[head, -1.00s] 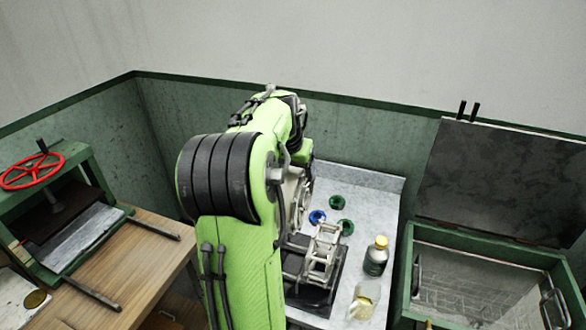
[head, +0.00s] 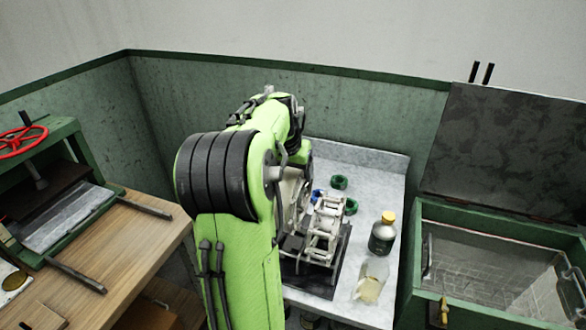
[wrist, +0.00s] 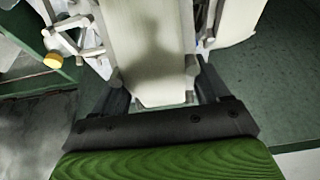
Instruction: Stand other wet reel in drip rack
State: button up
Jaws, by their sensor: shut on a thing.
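My gripper (wrist: 160,84) is shut on a pale cream reel (wrist: 148,35), which fills the space between its two fingers in the wrist view. In the head view my green arm hides the gripper and much of what it holds. A pale open-framed reel (head: 326,228) stands over a black tray (head: 322,286) on the grey bench. Pale bars also show left of the held reel in the wrist view (wrist: 70,28). I cannot tell the drip rack's frame from the reels, nor whether the held reel touches it.
Right of the frames stand a dark bottle with a yellow cap (head: 383,235) and a clear jar (head: 370,282). Green rings (head: 339,182) lie behind. An open green chest (head: 500,275) is at right, a wooden table (head: 130,235) with a press at left.

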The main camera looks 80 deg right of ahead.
notch_tip(320, 180, down, 8)
jog(key=b, duration=0.5)
jog(key=shift+b, duration=0.35)
jog(key=shift+r, duration=0.1)
jog(key=o, duration=1.2)
jog(key=shift+c, duration=0.2)
jog(key=shift+r, duration=0.15)
jog(key=p+v, duration=0.4)
jog(key=v, duration=1.1)
jog(key=shift+r, duration=0.35)
jog(key=shift+f, duration=0.1)
